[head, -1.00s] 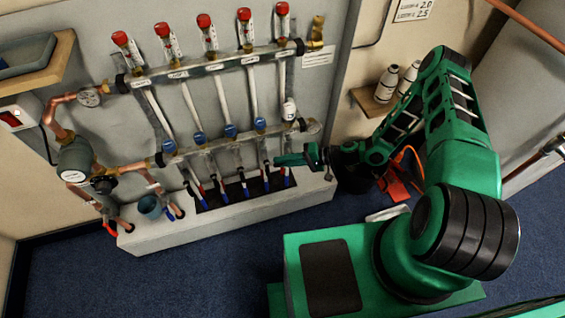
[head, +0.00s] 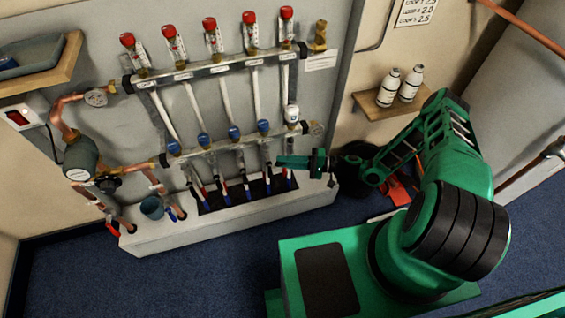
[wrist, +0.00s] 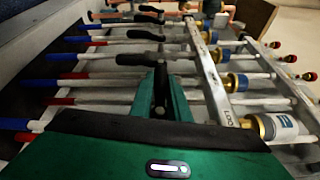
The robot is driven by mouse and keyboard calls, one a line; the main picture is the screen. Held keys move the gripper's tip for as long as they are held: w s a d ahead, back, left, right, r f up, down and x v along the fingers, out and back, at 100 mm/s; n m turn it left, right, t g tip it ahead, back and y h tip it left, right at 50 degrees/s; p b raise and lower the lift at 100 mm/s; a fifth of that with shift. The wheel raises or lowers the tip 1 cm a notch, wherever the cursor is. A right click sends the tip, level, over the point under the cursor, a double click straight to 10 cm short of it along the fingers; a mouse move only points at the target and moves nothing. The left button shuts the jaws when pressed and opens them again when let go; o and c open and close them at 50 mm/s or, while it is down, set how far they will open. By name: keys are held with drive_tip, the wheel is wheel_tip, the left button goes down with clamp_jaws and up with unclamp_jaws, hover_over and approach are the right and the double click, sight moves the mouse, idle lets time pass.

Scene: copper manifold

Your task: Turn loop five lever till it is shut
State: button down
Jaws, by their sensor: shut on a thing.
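My gripper (wrist: 161,92) is shut on a black lever in the wrist view, taken to be the loop five lever (wrist: 160,88). The lever stands between the two green fingers and appears to point across its pipe. Neighbouring black levers (wrist: 141,59) lie along their own pipes. In the head view my gripper (head: 284,161) is at the right end of the manifold's lower bar (head: 220,146), beside the rightmost loop. The lever itself is too small or hidden there.
Several loop pipes with red and blue ends run close beside my gripper in the wrist view. In the head view, red-capped flow meters (head: 287,25) line the upper bar. A shelf (head: 372,107) holds two white bottles at right. Blue carpet (head: 170,270) is clear in front.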

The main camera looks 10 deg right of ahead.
drive_tip(key=shift+d, duration=0.1)
drive_tip(key=c, duration=1.7)
unclamp_jaws()
drive_tip(key=v, duration=1)
drive_tip(key=shift+s+d, duration=0.1)
drive_tip(key=shift+d, duration=0.25)
